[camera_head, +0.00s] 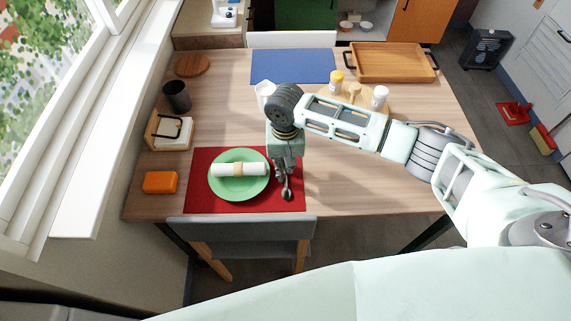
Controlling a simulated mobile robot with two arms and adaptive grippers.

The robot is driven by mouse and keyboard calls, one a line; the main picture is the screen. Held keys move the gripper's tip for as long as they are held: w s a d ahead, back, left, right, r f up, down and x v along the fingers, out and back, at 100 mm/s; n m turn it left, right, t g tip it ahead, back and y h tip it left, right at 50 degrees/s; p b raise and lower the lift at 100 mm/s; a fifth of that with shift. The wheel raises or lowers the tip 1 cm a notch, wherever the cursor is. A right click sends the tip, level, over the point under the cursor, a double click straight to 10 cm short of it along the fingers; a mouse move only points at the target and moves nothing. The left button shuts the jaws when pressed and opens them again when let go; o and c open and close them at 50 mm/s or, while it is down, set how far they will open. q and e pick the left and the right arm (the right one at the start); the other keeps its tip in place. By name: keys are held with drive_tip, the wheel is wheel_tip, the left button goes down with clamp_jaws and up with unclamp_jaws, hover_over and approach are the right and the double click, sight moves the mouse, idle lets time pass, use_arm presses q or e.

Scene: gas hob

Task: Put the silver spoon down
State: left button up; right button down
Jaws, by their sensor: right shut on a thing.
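My right gripper (284,174) points down over the right part of the red placemat (199,198). It is shut on the silver spoon (286,192), and the spoon's rounded end shows just below the fingers. The fingers hide the rest of the spoon. I cannot tell whether the spoon touches the mat. A green plate (225,189) with a rolled white napkin (230,170) lies on the mat, left of the gripper. My left gripper is not in view.
An orange block (160,182), a napkin holder (171,131) and a dark cup (177,96) stand on the left. A blue placemat (293,66), a wooden tray (391,62) and shakers (379,96) are farther back. A chair (243,229) stands at the front edge.

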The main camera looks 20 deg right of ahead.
sight(285, 170)
drive_tip(key=c, duration=1.8)
unclamp_jaws()
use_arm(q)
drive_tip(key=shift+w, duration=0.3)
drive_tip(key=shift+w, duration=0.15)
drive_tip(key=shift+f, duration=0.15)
use_arm(e)
wheel_tip(285, 170, up, 12)
